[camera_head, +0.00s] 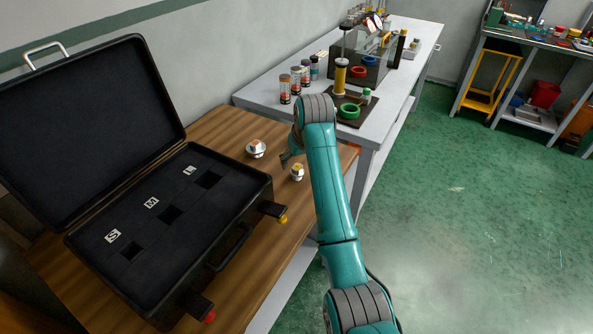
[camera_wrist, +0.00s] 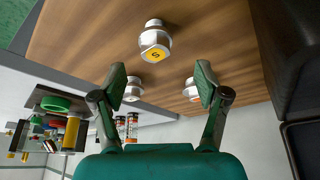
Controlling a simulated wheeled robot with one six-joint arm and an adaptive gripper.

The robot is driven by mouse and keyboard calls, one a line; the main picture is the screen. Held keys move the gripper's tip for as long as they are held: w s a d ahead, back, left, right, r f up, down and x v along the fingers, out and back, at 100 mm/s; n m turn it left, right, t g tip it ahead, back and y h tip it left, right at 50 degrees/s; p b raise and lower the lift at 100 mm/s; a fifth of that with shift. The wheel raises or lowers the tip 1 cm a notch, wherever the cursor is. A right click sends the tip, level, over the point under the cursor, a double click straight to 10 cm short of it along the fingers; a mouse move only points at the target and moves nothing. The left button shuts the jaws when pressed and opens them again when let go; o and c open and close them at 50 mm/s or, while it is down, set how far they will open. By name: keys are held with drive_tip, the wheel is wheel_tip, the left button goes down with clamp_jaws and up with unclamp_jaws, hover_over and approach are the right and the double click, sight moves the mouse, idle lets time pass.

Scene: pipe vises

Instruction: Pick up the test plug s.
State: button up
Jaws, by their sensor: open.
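The test plug s (camera_wrist: 154,42) is a white-metal stepped plug with a yellow label marked S. It stands on the wooden bench, at top centre in the wrist view. A plug with a yellowish top (camera_head: 297,173), just left of my arm in the head view, appears to be the same one. My gripper (camera_wrist: 161,82) is open and empty, its two fingers apart, with the plug beyond the fingertips and not touched. In the head view my gripper (camera_head: 288,157) is mostly hidden behind my arm.
Another plug (camera_head: 256,148) stands near the black open case (camera_head: 210,240), whose slots are marked S, M and L. The wrist view shows a third plug (camera_wrist: 133,89) near the left finger. A grey table (camera_head: 400,100) with cans and a pipe stand adjoins the wooden bench (camera_head: 225,125).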

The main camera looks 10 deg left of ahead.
sight(298, 167)
drive_tip(key=shift+d+x, duration=0.2)
drive_tip(key=shift+x, duration=1.4)
drive_tip(key=shift+d+x, duration=0.15)
drive_tip(key=shift+x, duration=1.5)
drive_tip(key=shift+s, duration=0.1)
drive_tip(key=c, duration=1.3)
